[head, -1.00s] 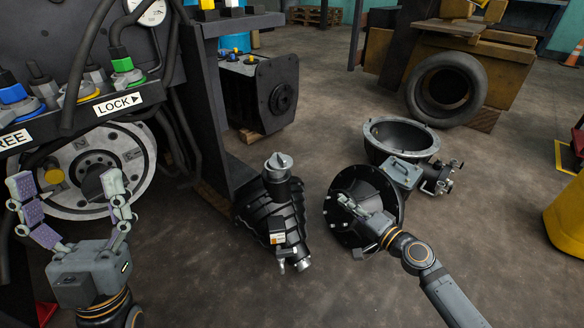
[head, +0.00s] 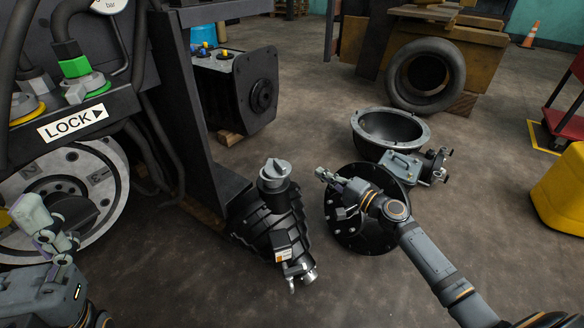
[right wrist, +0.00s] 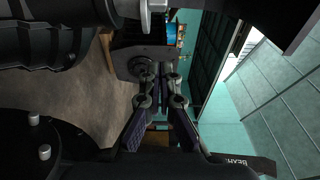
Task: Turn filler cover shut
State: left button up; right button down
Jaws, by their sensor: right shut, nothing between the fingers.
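The filler cover looks like the round grey cap (head: 275,171) with a raised grip bar, on top of the black ribbed unit (head: 262,220) on the floor. I cannot tell from its bar whether it is shut. My right gripper (head: 322,174) is shut and empty, a short way right of the cap and apart from it. In the right wrist view its fingers (right wrist: 160,85) are together, and a grey part, probably the cap, shows at the top edge.
A black studded flange (head: 350,235) lies under my right arm, beside a grey bowl-shaped housing (head: 425,130). A dark steel upright (head: 190,130) stands left of the ribbed unit. The LOCK panel (head: 75,122) is at the left.

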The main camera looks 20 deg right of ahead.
aim_at(278, 166)
jog(key=w+a, duration=0.5)
jog(key=a, duration=0.2)
jog(key=shift+w+a+b, duration=0.3)
jog(key=shift+b, duration=0.05)
